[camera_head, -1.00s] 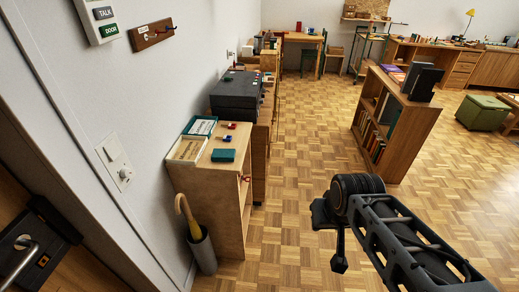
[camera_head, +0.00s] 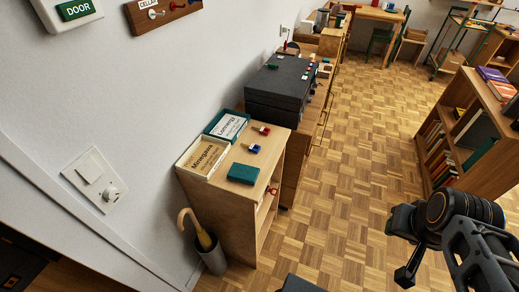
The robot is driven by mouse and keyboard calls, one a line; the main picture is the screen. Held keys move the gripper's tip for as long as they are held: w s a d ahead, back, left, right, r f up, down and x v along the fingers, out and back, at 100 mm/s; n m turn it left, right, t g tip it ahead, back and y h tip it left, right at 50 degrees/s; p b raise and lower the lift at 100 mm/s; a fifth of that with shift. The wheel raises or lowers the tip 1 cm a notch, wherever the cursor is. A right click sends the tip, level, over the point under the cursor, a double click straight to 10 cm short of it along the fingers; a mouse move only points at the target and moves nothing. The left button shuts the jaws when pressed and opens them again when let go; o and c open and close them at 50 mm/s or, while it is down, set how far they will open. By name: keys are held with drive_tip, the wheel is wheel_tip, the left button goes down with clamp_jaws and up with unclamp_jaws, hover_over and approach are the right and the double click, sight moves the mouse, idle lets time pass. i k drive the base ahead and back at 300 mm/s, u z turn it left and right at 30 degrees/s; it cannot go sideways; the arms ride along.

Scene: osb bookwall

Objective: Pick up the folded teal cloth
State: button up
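The folded teal cloth (camera_head: 243,173) appears as a small flat teal block on top of the low wooden cabinet (camera_head: 232,205), near its front edge. The dark end of my arm, where my gripper (camera_head: 405,272) seems to be, hangs over the floor at the lower right. It is well apart from the cloth and the cabinet. The fingers are too small and dark to tell whether they are open or shut, and I see nothing held in them.
Two boxed sets (camera_head: 203,157) and small red and blue items (camera_head: 254,148) share the cabinet top. A dark case (camera_head: 280,88) stands behind. An umbrella stand (camera_head: 212,257) is beside the cabinet. A bookshelf (camera_head: 490,155) stands right, with clear parquet (camera_head: 345,170) between.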

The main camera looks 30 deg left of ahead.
sight(243, 174)
drive_tip(key=i, duration=0.9)
drive_tip(key=u, duration=2.95)
